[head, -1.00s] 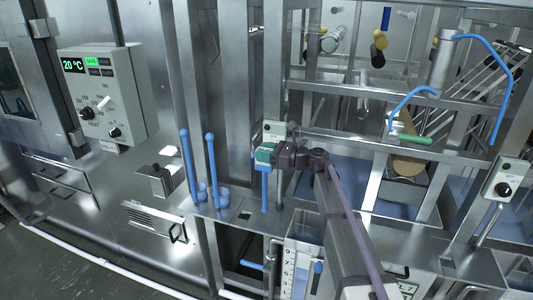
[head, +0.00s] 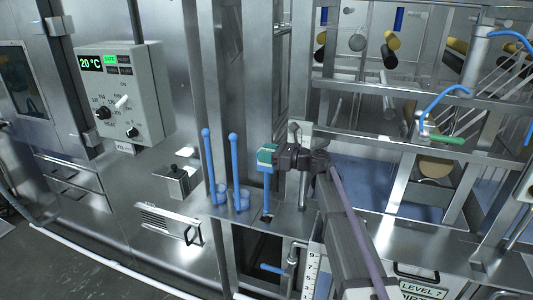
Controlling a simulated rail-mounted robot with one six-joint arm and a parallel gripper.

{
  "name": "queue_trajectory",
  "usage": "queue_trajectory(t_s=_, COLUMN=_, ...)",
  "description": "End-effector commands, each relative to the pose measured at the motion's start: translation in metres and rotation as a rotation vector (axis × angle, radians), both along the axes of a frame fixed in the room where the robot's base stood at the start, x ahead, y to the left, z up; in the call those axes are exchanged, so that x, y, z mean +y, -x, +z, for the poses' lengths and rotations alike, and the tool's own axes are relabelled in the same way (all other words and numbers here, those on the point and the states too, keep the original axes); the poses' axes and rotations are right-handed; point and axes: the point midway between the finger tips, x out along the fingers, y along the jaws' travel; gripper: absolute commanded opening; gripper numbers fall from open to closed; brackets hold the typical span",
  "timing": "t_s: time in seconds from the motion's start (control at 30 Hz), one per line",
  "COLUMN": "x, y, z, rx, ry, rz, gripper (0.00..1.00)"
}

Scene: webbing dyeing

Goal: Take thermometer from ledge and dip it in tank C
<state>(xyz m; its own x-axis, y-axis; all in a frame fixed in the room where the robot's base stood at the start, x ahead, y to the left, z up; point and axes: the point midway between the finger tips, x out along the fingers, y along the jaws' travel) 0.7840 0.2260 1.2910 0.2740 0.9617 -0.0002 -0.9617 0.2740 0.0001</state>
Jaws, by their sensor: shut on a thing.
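My gripper (head: 268,156) is shut on a slim blue rod, the thermometer (head: 267,188). It hangs upright below the green-tipped fingers, and the fingers hide its upper part. Its lower end is just over the metal ledge (head: 290,218); I cannot tell whether it touches. Two similar blue rods with round tops (head: 208,160) (head: 237,165) stand to the left, in small blue cups on the ledge. Blue liquid in a tank (head: 365,182) shows behind and right of my arm. No letter for tank C can be read.
A control box (head: 122,90) reading 20 °C is on the left wall. A small metal box (head: 178,182) sits near the ledge. Steel posts (head: 303,185) and cross rails (head: 430,93) stand close around the gripper and tanks. A blue curved pipe (head: 445,98) is at right.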

Motion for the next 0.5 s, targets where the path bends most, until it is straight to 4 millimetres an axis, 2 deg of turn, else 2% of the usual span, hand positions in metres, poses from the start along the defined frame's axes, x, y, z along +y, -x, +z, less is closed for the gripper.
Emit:
queue_trajectory(t_s=0.03, x=0.000, y=0.000, z=-0.014, rx=0.000, ry=0.000, rz=0.000, gripper=0.00)
queue_trajectory(t_s=0.5, x=0.000, y=0.000, z=-0.075, rx=0.000, ry=0.000, rz=0.000, gripper=0.00)
